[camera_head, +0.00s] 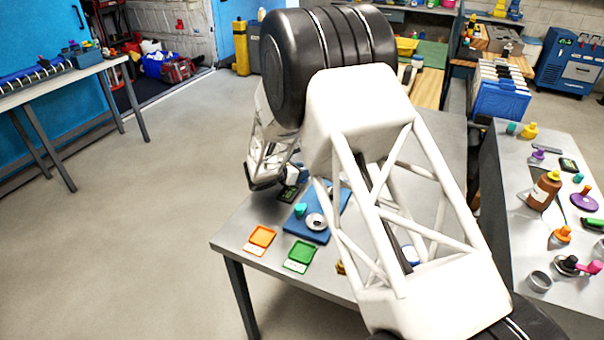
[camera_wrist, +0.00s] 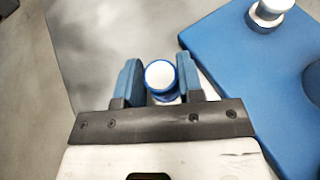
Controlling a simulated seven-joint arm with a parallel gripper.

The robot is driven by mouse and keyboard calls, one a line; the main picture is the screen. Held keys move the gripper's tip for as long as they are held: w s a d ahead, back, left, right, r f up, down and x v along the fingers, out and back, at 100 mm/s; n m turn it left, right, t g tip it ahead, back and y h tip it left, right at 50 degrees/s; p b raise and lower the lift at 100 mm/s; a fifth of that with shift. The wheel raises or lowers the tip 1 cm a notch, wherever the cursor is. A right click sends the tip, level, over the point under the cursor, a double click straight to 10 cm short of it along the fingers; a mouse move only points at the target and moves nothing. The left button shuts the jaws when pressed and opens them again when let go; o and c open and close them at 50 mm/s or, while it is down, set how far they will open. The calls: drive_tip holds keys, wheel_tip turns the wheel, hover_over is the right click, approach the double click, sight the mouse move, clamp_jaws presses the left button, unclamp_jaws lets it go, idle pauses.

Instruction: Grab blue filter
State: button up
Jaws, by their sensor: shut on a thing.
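The blue filter (camera_wrist: 161,79) has a round white top with a blue rim and body below it. It is between the two blue fingers of my gripper (camera_wrist: 158,80) in the wrist view. My gripper is shut on it, the right finger close against it. The filter is just left of a blue board (camera_wrist: 222,60). Its underside is hidden, so I cannot tell whether it touches the table. In the head view my arm covers much of the table, and the filter cannot be made out clearly.
The blue board also shows in the head view (camera_head: 322,235), bearing a teal piece (camera_head: 300,210) and a silver round part (camera_head: 315,222). An orange tray (camera_head: 262,236) and a green tray (camera_head: 299,254) lie near the table's front edge. A cluttered table (camera_head: 517,205) stands right.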

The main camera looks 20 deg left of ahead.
wheel_tip(320, 180, up, 10)
idle(0.6)
